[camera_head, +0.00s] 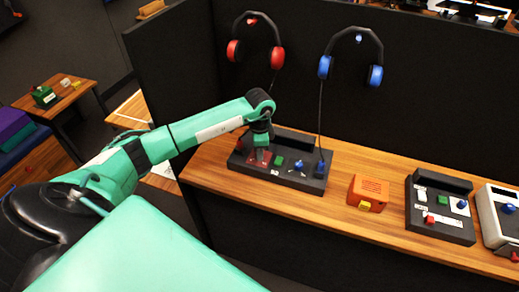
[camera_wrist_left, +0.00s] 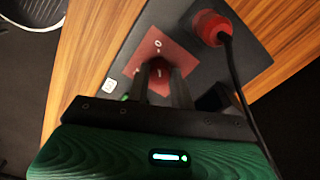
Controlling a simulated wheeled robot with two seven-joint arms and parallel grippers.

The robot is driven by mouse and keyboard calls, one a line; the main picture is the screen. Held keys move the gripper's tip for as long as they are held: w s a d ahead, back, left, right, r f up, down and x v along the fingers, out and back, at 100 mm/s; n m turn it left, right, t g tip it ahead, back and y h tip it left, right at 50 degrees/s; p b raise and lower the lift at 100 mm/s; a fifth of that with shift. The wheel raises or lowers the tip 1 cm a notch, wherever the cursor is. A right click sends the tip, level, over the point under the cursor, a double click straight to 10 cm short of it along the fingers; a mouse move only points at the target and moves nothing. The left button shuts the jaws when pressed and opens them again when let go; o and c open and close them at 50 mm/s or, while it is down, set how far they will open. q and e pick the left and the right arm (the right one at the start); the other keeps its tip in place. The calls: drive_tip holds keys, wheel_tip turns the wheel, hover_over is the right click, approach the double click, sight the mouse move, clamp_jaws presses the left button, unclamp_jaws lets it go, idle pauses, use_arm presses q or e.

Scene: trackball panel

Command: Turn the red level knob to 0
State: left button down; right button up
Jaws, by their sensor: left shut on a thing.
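The red level knob (camera_wrist_left: 159,72) sits on a red square plate (camera_wrist_left: 141,57) in the left wrist view, with a "0" mark near the plate's upper part. My left gripper (camera_wrist_left: 158,88) has its two dark fingers on either side of the knob, shut on it. A small pale mark shows on the knob; its exact heading is hard to read. In the head view my left gripper (camera_head: 261,157) reaches down onto the left end of the black panel (camera_head: 291,180) and hides most of the knob. My right gripper is not in view.
On the panel are a green button (camera_head: 279,160), a small switch and a blue knob (camera_head: 298,165). A red plug (camera_wrist_left: 208,28) with a black cord stands close to the gripper. An orange box (camera_head: 369,189) and another black panel (camera_head: 440,222) stand to the right. Headphones hang behind.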

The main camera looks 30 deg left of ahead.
use_arm(q)
drive_tip(key=shift+w+r, duration=0.1)
drive_tip(key=c, duration=1.2)
unclamp_jaws()
wheel_tip(320, 180, up, 14)
drive_tip(key=b, duration=0.2)
drive_tip(key=shift+f, duration=0.2)
